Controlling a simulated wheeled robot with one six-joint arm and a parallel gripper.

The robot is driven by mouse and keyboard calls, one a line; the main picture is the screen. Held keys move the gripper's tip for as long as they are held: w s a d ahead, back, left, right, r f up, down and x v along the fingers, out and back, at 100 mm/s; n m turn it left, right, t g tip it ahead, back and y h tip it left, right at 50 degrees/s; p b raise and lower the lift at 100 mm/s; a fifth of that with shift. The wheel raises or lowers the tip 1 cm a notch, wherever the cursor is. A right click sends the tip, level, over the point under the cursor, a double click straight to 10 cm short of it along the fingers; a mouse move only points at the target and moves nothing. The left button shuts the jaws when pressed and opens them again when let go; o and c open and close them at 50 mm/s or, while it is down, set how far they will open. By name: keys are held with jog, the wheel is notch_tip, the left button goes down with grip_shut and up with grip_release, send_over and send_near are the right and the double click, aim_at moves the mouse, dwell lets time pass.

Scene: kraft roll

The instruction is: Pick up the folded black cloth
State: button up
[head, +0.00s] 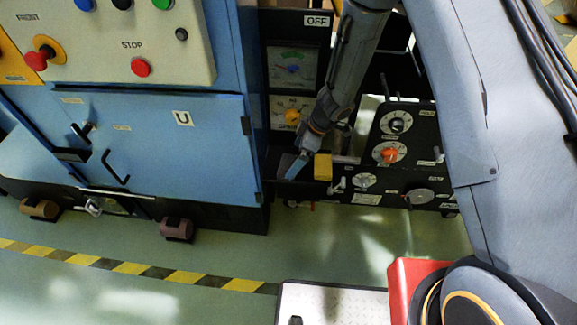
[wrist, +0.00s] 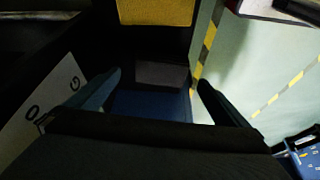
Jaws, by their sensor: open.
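I cannot make out the folded black cloth for certain in either view; the area around my gripper is dark, and black on black hides outlines. My gripper (head: 288,168) hangs down in front of the black panel unit, beside the blue cabinet, in the head view. In the wrist view my gripper (wrist: 160,78) shows two blue-grey fingers spread apart, with no object visibly held between them. Beyond and between the fingers lie a dark blue surface and a dim grey patch.
A yellow block (head: 322,167) is close right of my gripper; a yellow surface (wrist: 153,11) tops the wrist view. The blue cabinet (head: 160,150) stands left, the black panel unit (head: 405,160) right. Green floor (head: 330,240) with striped tape (head: 130,268) is open in front.

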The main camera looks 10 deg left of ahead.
aim_at(289, 164)
jog(key=shift+x, duration=2.25)
jog(key=c, duration=1.1)
jog(key=shift+r, duration=0.15)
jog(key=shift+s+d+r, duration=0.1)
jog(key=shift+s+r, duration=0.05)
jog(key=r, duration=0.6)
jog(key=shift+s+d+r, duration=0.25)
jog(key=shift+s+d, duration=0.05)
jog(key=shift+d, duration=0.05)
jog(key=s+d+b, duration=0.4)
jog(key=s+d, duration=0.9)
jog(key=shift+s+d, duration=0.15)
